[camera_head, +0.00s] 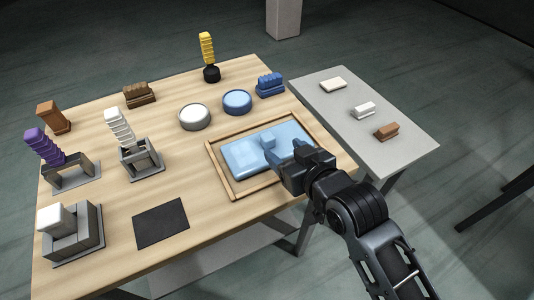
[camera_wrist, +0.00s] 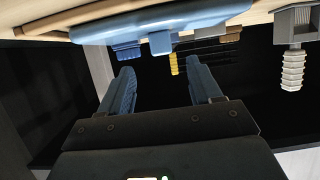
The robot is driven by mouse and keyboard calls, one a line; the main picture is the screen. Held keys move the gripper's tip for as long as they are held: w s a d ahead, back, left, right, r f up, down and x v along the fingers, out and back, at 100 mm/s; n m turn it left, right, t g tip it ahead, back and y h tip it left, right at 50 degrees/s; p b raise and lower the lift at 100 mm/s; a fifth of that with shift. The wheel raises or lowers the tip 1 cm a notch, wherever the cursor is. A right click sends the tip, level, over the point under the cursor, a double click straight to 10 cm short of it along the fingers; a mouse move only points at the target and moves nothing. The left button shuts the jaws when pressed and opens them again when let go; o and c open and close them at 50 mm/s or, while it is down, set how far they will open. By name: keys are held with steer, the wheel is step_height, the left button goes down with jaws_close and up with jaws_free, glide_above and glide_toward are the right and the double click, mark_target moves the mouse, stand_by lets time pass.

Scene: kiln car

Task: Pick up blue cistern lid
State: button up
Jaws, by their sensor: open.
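The blue cistern lid (camera_head: 240,157) is a light blue slab with a small block-like knob on top. It lies inside a wooden frame (camera_head: 232,195) on the table, and its knob (camera_head: 267,141) faces up. The lid also shows along the top of the wrist view (camera_wrist: 200,18), with its knob (camera_wrist: 161,43) projecting between the lines of my fingers. My gripper (camera_head: 286,153) is open and empty at the lid's right side, close to the knob. In the wrist view my gripper's two fingers (camera_wrist: 164,82) are spread wide, apart from the knob.
A round white dish (camera_head: 194,118), a round blue dish (camera_head: 237,102) and a blue brush-like block (camera_head: 270,85) stand behind the frame. A grey side table (camera_head: 400,155) holds three small blocks. A dark mat (camera_head: 160,223) lies left of the frame. Several handled pieces stand at left.

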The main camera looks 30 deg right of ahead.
mark_target(269, 137)
steer(key=p+x, duration=0.1)
steer(key=x, duration=0.5)
steer(key=shift+w+a+r, duration=0.1)
steer(key=shift+w+a, duration=0.05)
steer(key=shift+w+f, duration=0.25)
steer(key=shift+w, duration=0.25)
steer(key=shift+c, duration=0.3)
jaws_close()
steer(key=shift+r, duration=0.2)
